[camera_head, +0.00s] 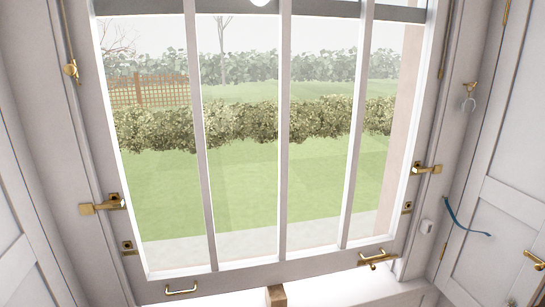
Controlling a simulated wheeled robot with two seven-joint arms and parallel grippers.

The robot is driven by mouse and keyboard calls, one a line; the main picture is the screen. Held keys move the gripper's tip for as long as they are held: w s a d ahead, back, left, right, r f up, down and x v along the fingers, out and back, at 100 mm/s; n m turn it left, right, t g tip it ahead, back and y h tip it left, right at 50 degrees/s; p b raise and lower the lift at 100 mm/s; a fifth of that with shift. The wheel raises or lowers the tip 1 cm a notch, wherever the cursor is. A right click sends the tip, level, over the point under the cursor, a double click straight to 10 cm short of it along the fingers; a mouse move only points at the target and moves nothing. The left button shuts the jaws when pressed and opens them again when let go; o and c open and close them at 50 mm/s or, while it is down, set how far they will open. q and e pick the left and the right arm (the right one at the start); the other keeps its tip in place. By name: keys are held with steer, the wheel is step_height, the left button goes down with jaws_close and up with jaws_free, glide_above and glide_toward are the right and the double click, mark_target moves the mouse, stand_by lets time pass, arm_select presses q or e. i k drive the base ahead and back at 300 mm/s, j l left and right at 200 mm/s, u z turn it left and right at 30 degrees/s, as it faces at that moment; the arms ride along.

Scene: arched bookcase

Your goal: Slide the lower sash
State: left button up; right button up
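The lower sash (285,150) is a pale window frame with three upright bars, filling the middle of the head view. Its bottom rail (235,279) carries a brass pull handle (181,290) at the left and brass hardware (376,258) at the right. A wooden block (276,296) shows at the bottom edge by this rail; I cannot tell whether it props the sash. Brass fittings sit on the left jamb (102,205) and right jamb (426,169). Neither of my grippers is in view.
A pale sill (350,289) lies below the rail. Panelled shutters stand at the left (22,235) and right (505,225). A blue strap (465,225) and a brass hook with a grey item (469,98) are at the right. Hedge and lawn (240,185) lie outside.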

mark_target(148, 288)
steer(key=l, duration=1.75)
